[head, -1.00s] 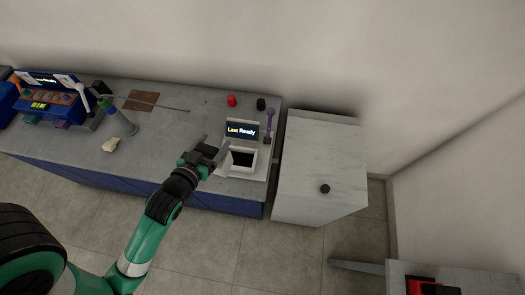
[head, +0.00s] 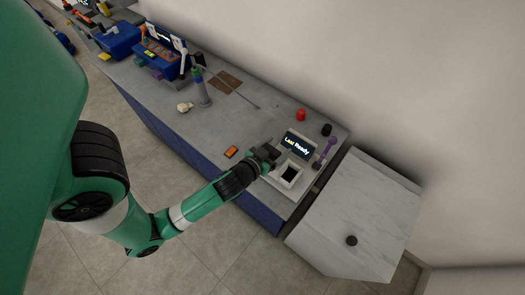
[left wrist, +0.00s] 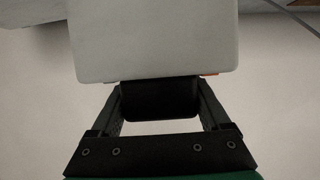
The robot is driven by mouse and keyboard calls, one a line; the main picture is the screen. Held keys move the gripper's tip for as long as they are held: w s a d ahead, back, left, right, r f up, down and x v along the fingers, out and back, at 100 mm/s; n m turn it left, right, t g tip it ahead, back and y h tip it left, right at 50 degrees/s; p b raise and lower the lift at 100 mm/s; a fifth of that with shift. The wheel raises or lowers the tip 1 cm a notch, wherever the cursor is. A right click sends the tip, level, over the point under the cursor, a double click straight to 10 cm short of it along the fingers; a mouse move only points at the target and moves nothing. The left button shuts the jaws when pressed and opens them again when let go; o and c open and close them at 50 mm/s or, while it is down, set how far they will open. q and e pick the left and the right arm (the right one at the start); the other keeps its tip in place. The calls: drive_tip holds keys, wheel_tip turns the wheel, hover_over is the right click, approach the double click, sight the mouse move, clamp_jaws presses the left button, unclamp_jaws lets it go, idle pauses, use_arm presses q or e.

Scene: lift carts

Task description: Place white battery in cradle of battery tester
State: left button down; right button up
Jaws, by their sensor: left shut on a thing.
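The battery tester (head: 305,164) is a pale unit near the right end of the grey bench, with a dark screen (head: 297,145) reading "Last Ready". Below the screen is its cradle, a white-rimmed rectangular opening that looks dark and empty. My left gripper (head: 270,152) is just left of the tester. In the left wrist view, its two fingers are shut on the black end of a block with a large white body, the white battery (left wrist: 155,40). The battery is hard to make out in the head view. My right gripper is not in view.
An orange block (head: 231,152) lies on the bench left of the gripper. A red knob (head: 301,115), a black knob (head: 326,130) and a purple tool (head: 328,147) are around the tester. A marble-topped cabinet (head: 365,215) stands to the right. Blue equipment (head: 160,50) is at the left.

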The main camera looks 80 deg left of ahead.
use_arm(q)
drive_tip(key=w+f+b, duration=0.1)
drive_tip(key=f, duration=0.2)
drive_tip(key=w+a+f+b, duration=0.1)
drive_tip(key=w+f, duration=0.1)
drive_tip(key=f, duration=0.1)
drive_tip(key=w+f+b, duration=0.1)
drive_tip(key=w+f, duration=0.1)
drive_tip(key=f, duration=0.1)
drive_tip(key=shift+w+a, duration=0.15)
drive_tip(key=shift+w, duration=0.1)
drive_tip(key=shift+f+b, duration=0.1)
drive_tip(key=shift+b, duration=0.2)
drive_tip(key=shift+f, duration=0.1)
unclamp_jaws()
drive_tip(key=shift+f, duration=0.1)
